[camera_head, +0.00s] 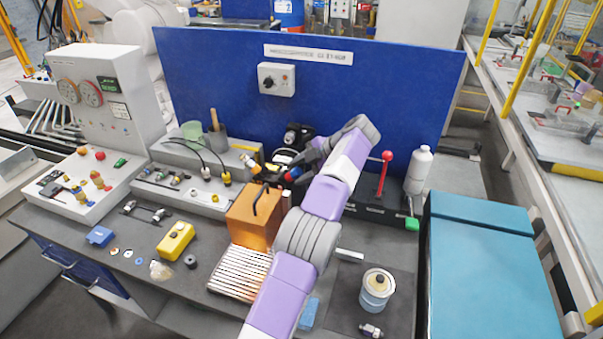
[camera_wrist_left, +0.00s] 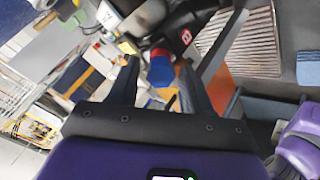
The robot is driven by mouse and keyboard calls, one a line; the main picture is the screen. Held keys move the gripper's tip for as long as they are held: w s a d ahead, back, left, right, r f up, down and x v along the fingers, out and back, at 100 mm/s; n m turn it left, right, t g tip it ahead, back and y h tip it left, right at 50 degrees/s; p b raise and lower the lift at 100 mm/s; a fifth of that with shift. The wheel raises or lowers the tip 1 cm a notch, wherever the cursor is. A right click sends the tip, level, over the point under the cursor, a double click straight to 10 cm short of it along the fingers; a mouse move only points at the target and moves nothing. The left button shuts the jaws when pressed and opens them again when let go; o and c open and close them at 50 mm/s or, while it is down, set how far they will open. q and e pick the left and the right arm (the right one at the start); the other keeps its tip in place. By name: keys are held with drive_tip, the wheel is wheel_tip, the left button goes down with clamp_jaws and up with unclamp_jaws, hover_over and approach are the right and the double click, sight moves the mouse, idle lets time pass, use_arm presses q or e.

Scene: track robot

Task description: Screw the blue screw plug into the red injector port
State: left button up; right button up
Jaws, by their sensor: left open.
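The blue screw plug (camera_wrist_left: 162,72) shows in the left wrist view, with the red injector port (camera_wrist_left: 158,52) directly behind it. They look in line, but I cannot tell how far the plug sits in the port. In the head view a small blue piece (camera_head: 286,177) and a red piece (camera_head: 295,172) show at my gripper. My left gripper (camera_wrist_left: 160,68) is open, with one finger on each side of the plug and visible gaps. In the head view the left gripper (camera_head: 292,168) is partly hidden by dark parts and its arm. The right gripper is not in view.
An orange block (camera_head: 254,215) and a ribbed metal plate (camera_head: 238,272) lie close in front. A red-knobbed lever (camera_head: 387,157) and white bottle (camera_head: 418,172) stand right. A blue panel (camera_head: 370,85) closes the back. A white jar (camera_head: 376,285) stands front right.

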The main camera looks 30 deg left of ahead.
use_arm(q)
drive_tip(key=n+b, duration=0.1)
drive_tip(key=n, duration=0.2)
drive_tip(key=shift+f, duration=0.15)
drive_tip(key=n, duration=0.4)
drive_tip(key=shift+n+b, duration=0.3)
drive_tip(key=shift+b, duration=0.1)
drive_tip(key=shift+n+b, duration=0.65)
drive_tip(key=shift+n, duration=0.25)
drive_tip(key=shift+c, duration=0.5)
clamp_jaws()
